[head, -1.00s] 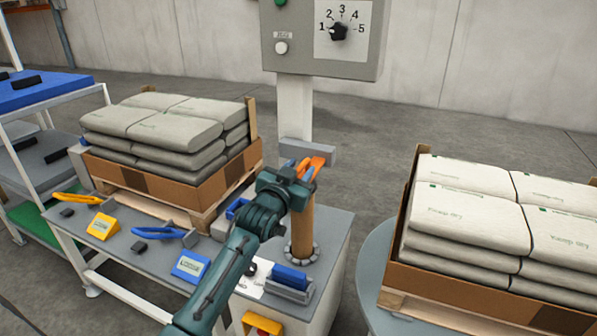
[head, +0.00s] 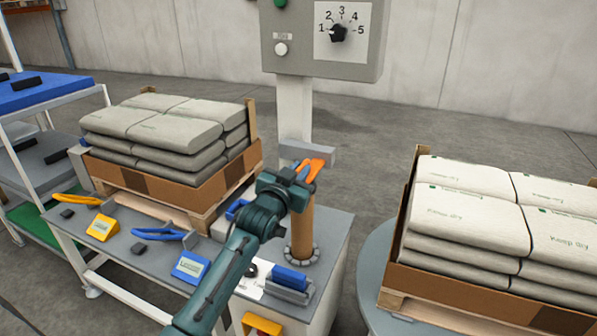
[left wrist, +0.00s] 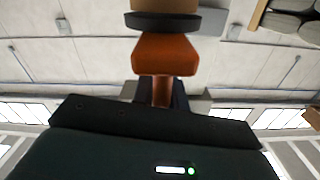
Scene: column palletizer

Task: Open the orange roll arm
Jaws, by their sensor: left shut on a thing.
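The orange roll arm (head: 315,168) is at the top of a brown upright roll (head: 302,232) on the grey cabinet. My left gripper (head: 301,173) is shut on it, reaching in from the left and below. In the left wrist view the orange arm (left wrist: 165,54) stands just ahead of my left gripper (left wrist: 160,92), its narrow part running down between the dark fingers. A dark disc and a tan part lie beyond it. My gripper hides part of the arm in the head view. My right gripper is not in view.
A grey control box (head: 325,40) with a dial stands behind on a post (head: 294,105). Stacked sacks are on a pallet at left (head: 165,128) and at right (head: 470,215). A blue block (head: 290,277) sits on the cabinet (head: 335,245) below the gripper.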

